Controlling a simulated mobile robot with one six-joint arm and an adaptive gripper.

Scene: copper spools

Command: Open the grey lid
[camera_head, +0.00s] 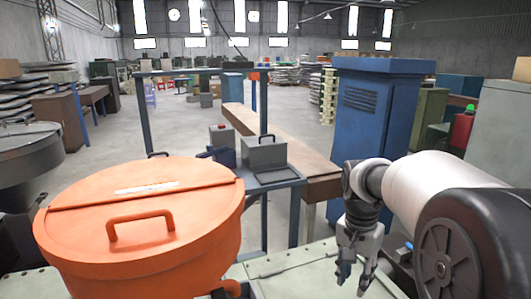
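A dark grey round lid (25,138) with a small handle covers a grey drum (28,170) at the left edge. The lid looks shut, and its left part is cut off by the frame. A large orange drum (140,275) with a shut orange lid (110,205) and a looped handle stands between this drum and my gripper. My gripper (355,275) hangs fingers down at the lower right, with its fingers apart and nothing seen between them. It is far to the right of the grey lid and touches neither drum.
A pale green metal surface (305,272) lies below my gripper. A grey box (265,150) with a handle sits on a blue-framed stand beyond the orange drum. A tall blue cabinet (372,130) stands behind my arm. Open floor (130,130) lies beyond the drums.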

